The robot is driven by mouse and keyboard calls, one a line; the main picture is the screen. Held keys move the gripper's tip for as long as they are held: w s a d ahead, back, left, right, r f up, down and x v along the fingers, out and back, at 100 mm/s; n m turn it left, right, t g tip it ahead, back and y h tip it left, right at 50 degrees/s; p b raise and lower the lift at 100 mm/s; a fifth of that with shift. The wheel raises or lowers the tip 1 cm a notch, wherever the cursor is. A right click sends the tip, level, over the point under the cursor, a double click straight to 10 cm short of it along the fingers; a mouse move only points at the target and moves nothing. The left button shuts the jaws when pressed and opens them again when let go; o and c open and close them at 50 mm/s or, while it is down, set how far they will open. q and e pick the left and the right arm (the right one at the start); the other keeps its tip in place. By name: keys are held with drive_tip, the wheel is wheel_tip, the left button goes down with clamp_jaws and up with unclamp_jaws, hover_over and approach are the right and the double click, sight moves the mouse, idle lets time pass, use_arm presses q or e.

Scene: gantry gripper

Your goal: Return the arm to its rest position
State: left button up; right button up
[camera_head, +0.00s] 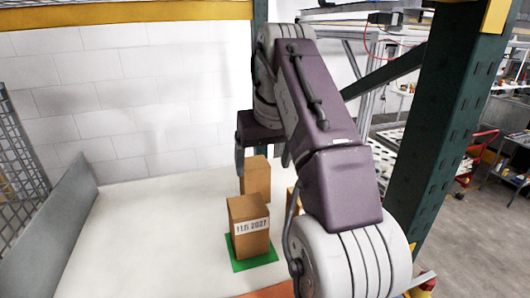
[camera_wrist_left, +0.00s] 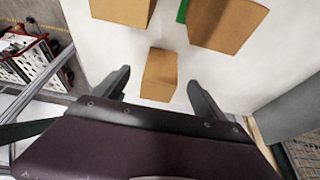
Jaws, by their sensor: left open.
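My left arm reaches over a white surface. Its gripper (camera_head: 262,168) is open at the far end, fingers pointing down, with one brown box (camera_head: 257,180) showing between and below the fingertips. In the left wrist view the open gripper (camera_wrist_left: 159,76) has this box (camera_wrist_left: 159,77) in the gap, with space on both sides; I cannot tell how far below the fingers it stands. My right gripper is not in view.
A labelled brown box (camera_head: 250,225) stands on a green square (camera_head: 263,260). Another brown box (camera_head: 292,200) is mostly hidden by my arm. A dark green rack post (camera_head: 440,120) rises at right, and a grey metal side panel (camera_head: 65,220) stands at left. The white surface (camera_head: 140,240) is clear at left.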

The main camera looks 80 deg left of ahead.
use_arm(q)
drive_tip(key=shift+v, duration=1.15)
